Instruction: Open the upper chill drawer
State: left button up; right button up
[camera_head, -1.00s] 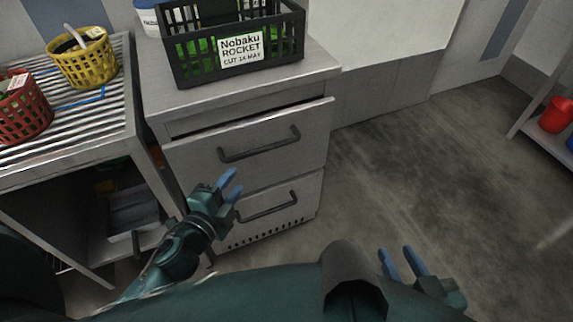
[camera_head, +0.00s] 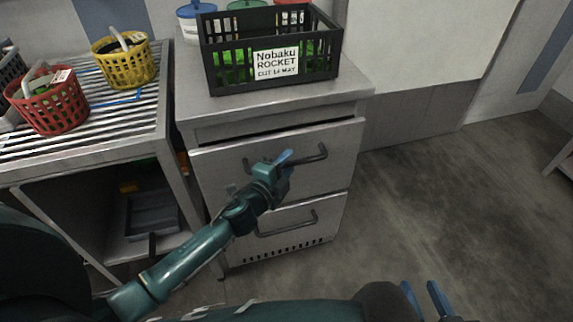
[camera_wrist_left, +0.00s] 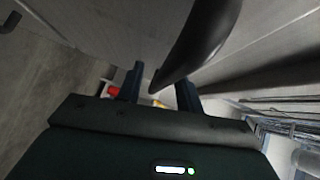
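The upper chill drawer (camera_head: 335,172) is a grey metal front with a dark bar handle (camera_head: 318,153). A thin dark gap runs along its top edge, and it looks shut or nearly so. My left gripper (camera_head: 283,158) is at the handle and hides its middle. In the left wrist view, the dark handle (camera_wrist_left: 205,35) lies between the two spread fingers, with space beside it; I cannot tell whether it touches either. My right gripper (camera_head: 426,298) is low at the bottom edge, fingers apart and empty, away from the drawer.
The lower drawer (camera_head: 335,215) below has its own handle. A black crate (camera_head: 222,88) labelled Nobaku Rocket stands on the counter above. A slatted rack at left holds a red basket (camera_head: 55,108) and a yellow basket (camera_head: 125,68). The floor (camera_head: 450,200) to the right is clear.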

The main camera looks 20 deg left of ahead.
pick_arm(q)
jog(key=shift+w, duration=0.3)
jog(key=shift+c, duration=0.6)
grip_shut()
